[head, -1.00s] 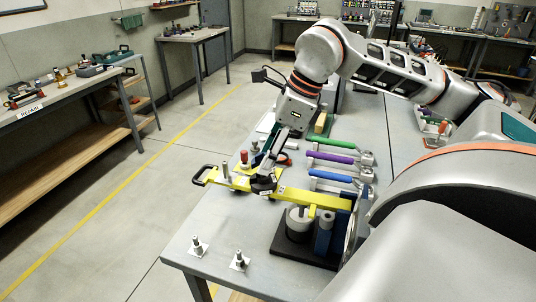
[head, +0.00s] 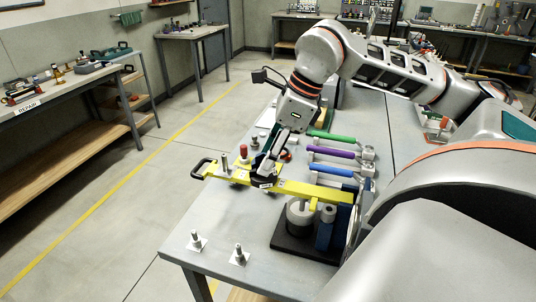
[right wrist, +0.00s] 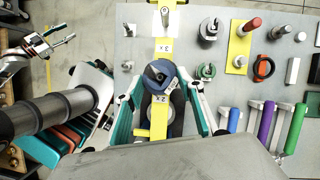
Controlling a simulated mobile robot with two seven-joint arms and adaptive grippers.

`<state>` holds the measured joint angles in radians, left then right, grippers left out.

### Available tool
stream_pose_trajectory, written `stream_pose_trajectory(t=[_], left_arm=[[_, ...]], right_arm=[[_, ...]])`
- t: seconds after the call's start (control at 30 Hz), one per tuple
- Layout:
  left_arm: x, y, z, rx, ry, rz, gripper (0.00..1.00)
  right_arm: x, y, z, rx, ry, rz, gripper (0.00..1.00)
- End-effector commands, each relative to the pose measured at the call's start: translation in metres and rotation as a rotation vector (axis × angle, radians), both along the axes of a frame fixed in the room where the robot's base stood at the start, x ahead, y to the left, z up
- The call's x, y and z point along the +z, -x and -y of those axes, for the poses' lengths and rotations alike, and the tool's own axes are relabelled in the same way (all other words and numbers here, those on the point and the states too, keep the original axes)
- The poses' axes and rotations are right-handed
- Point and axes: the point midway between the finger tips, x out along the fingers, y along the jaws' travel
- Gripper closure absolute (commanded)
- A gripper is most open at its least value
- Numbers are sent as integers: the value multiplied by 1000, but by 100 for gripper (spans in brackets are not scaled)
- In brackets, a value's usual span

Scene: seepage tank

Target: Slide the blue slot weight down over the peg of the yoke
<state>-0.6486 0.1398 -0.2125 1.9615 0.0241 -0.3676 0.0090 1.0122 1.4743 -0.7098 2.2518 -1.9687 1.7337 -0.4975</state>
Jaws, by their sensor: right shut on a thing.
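The yellow yoke (head: 315,192) lies across the table, its black handle (head: 203,167) at the left. In the right wrist view the yoke (right wrist: 159,122) runs up the picture, with number labels on it. The blue slot weight (right wrist: 160,76) sits over the bar there, a grey post showing in its middle. My right gripper (head: 267,172) points down and is shut on the weight, which looks dark in the head view (head: 262,183). I cannot tell how far down the post it is.
A grey cylinder (head: 299,212) and a blue block (head: 324,230) stand on a black base under the yoke's right end. Green, purple (head: 334,152) and blue-handled tools lie behind. A red knob (head: 243,150) stands nearby. Two small pegs (head: 239,254) stand near the front edge.

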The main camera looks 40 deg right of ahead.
Motion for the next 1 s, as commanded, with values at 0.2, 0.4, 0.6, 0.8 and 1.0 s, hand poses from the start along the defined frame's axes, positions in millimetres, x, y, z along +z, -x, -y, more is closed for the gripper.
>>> stream_pose_trajectory(t=[0.2,0.4,0.6,0.8,1.0], left_arm=[[-1,0,0,0,-1,-2,60],[0,0,0,0,-1,-1,60],[0,0,0,-1,-2,0,60],[0,0,0,-1,-1,0,60],[0,0,0,0,0,0,60]], right_arm=[[0,0,0,0,0,1,43],[0,0,0,0,1,-1,43],[13,3,4,-1,1,3,43],[49,14,14,-2,-1,5,43],[85,25,23,-1,-1,4,43]])
